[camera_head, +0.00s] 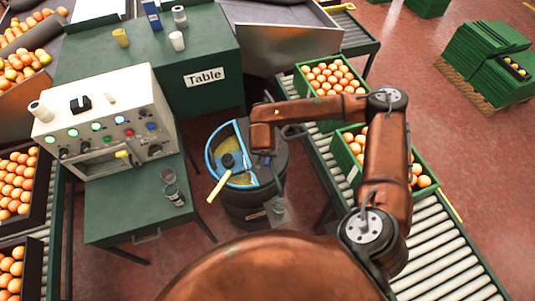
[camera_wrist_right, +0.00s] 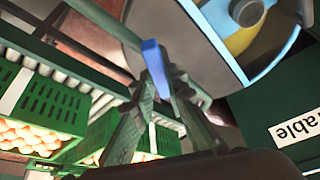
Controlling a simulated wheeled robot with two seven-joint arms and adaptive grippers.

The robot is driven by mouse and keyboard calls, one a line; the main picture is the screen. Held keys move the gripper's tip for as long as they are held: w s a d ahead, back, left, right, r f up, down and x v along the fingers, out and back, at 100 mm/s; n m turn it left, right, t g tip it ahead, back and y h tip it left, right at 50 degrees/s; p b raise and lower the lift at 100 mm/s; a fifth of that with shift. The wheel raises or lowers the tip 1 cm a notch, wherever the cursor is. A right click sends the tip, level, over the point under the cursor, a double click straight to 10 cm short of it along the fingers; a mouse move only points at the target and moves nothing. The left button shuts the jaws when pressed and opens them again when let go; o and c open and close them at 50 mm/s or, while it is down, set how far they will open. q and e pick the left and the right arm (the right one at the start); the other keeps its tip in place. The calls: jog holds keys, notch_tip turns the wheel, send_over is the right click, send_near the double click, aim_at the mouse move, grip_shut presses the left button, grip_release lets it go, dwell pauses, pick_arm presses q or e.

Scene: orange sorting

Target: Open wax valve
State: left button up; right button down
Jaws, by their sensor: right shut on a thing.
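The dark wax drum (camera_head: 243,208) stands on the floor in the middle of the head view, with a blue-rimmed, half-open top showing yellow wax. My right arm reaches over it from the right. My right gripper (camera_wrist_right: 160,92) is shut on a blue valve handle (camera_wrist_right: 154,62) beside the drum; the handle sticks out past the fingertips. In the head view the arm mostly hides the gripper and valve. The drum's blue rim (camera_wrist_right: 268,68) shows at the upper right of the wrist view. My left gripper is not in view.
A stick with a yellow handle (camera_head: 218,187) leans out of the drum. Green crates of oranges (camera_head: 335,102) sit on the roller conveyor (camera_head: 432,240) to the right. A control box (camera_head: 105,120) stands on a green table to the left, with glass jars (camera_head: 172,190).

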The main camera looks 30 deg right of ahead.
jog(key=c, duration=1.9)
grip_release()
jog(key=shift+c, duration=0.2)
jog(key=v, duration=1.2)
jog(key=shift+d, duration=0.1)
